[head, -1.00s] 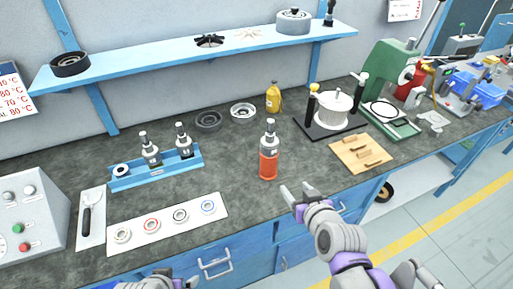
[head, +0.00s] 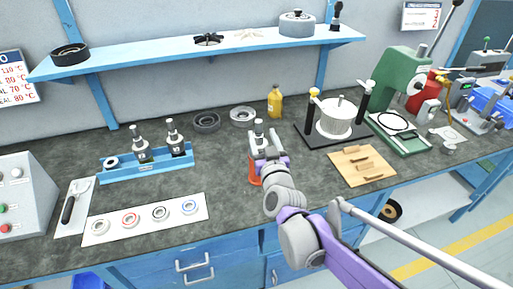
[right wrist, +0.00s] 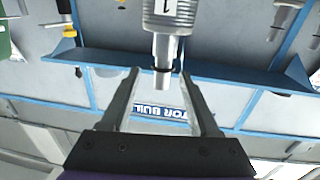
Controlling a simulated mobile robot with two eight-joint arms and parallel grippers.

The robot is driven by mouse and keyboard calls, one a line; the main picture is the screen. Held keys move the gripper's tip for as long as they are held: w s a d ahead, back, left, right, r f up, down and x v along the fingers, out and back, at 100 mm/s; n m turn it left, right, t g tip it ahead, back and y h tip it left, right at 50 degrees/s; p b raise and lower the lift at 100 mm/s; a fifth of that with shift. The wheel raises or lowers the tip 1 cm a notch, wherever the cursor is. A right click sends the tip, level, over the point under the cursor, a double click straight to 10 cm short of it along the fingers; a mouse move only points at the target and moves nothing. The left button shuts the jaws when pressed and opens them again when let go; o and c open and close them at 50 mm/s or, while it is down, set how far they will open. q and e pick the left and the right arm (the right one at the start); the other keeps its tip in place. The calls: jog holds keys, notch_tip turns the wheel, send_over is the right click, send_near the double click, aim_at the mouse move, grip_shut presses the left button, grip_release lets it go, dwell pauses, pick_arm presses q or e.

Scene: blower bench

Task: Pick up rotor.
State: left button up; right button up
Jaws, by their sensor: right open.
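The upright part that I take to be the rotor (head: 254,169) has an orange-red lower body and a grey top. It stands on the bench near the middle, partly hidden by my right gripper. In the right wrist view its grey cylinder (right wrist: 172,12), marked 1, enters from the top edge, with a narrow dark-ringed tip pointing down the picture. My right gripper (head: 264,141) is open at the grey top. In the right wrist view its fingers (right wrist: 161,72) lie on either side of the tip, with gaps on both sides. My left gripper is out of view.
A blue rack (head: 146,171) with two similar grey parts stands to the left, behind a white strip (head: 145,222) with several rings. A wooden board (head: 362,167) lies to the right, near a black stand (head: 312,137) with a white drum. A blue shelf (head: 170,52) runs above.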

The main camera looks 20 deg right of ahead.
jog(key=w, duration=0.7)
jog(key=shift+f, duration=0.15)
grip_shut()
dwell(1.2)
